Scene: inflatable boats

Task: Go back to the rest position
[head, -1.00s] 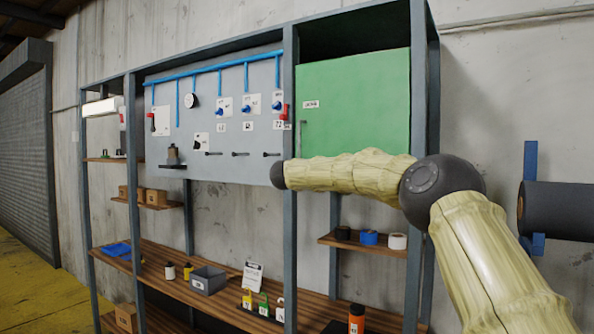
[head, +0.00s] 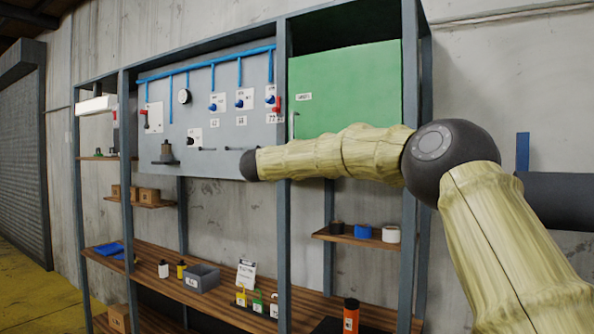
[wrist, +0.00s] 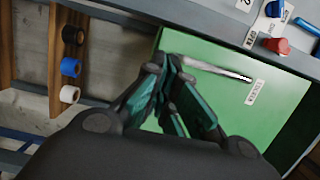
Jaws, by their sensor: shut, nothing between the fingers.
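My gripper (wrist: 172,95) shows in the wrist view with its dark fingers drawn together and nothing between them. Behind the fingers lies the green cabinet door (wrist: 215,95) with its silver handle (wrist: 218,71). I cannot tell from this view how far the fingertips are from the door. In the head view my arm, wrapped in a pale yellow cover, reaches left across the lower part of the green door (head: 345,95). My gripper is not visible in the head view; only the dark rounded joint at the arm's far end shows, in front of the grey panel.
A grey panel (head: 225,130) with blue pipes and valves hangs left of the door. A small shelf (head: 357,238) holds tape rolls. The wooden bench (head: 150,275) carries a grey bin (head: 202,278), bottles and an orange can (head: 351,315). Metal posts (head: 283,240) frame the rack.

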